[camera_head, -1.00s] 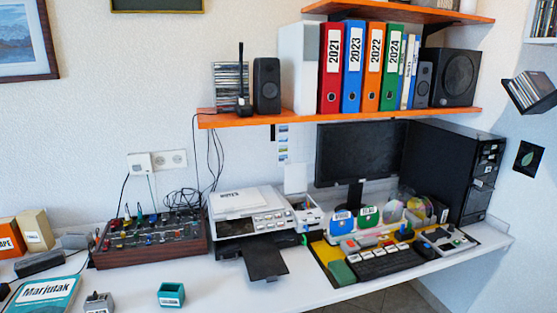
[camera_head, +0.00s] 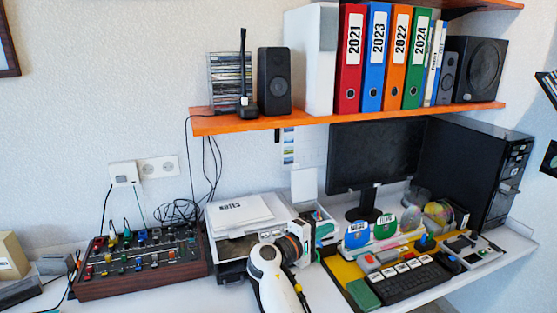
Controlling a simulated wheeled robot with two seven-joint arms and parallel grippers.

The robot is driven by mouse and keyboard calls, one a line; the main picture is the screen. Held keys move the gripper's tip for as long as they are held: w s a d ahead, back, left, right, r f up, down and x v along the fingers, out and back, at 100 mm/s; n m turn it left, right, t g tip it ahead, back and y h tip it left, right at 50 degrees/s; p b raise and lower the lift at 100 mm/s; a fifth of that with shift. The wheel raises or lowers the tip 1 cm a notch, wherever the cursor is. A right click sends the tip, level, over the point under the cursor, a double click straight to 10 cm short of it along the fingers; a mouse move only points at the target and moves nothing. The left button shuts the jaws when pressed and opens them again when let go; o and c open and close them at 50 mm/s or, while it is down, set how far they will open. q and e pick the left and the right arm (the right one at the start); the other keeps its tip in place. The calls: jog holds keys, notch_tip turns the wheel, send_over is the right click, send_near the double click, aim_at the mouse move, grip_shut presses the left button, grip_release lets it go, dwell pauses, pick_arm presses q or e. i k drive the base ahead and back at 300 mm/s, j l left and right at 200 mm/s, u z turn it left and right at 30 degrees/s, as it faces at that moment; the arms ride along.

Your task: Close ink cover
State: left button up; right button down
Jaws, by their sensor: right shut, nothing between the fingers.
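The white and grey printer (camera_head: 238,214) stands on the desk. The ink cover (camera_head: 304,184) looks like the white flap standing upright at the printer's right side, so it is open. Below it is the small ink compartment (camera_head: 321,222), partly hidden by my right gripper. My right gripper (camera_head: 301,236) is shut and empty, in front of the printer's right end and below the cover. I cannot tell whether it touches the printer. My left gripper is not in view.
An orange shelf (camera_head: 360,117) with binders and a speaker (camera_head: 274,80) hangs above the printer. A mixer (camera_head: 140,262) stands to the left. The keyboard (camera_head: 402,283), monitor (camera_head: 375,155) and computer tower (camera_head: 480,170) are to the right.

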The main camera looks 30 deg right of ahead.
aim_at(304, 182)
jog(key=i, duration=1.35)
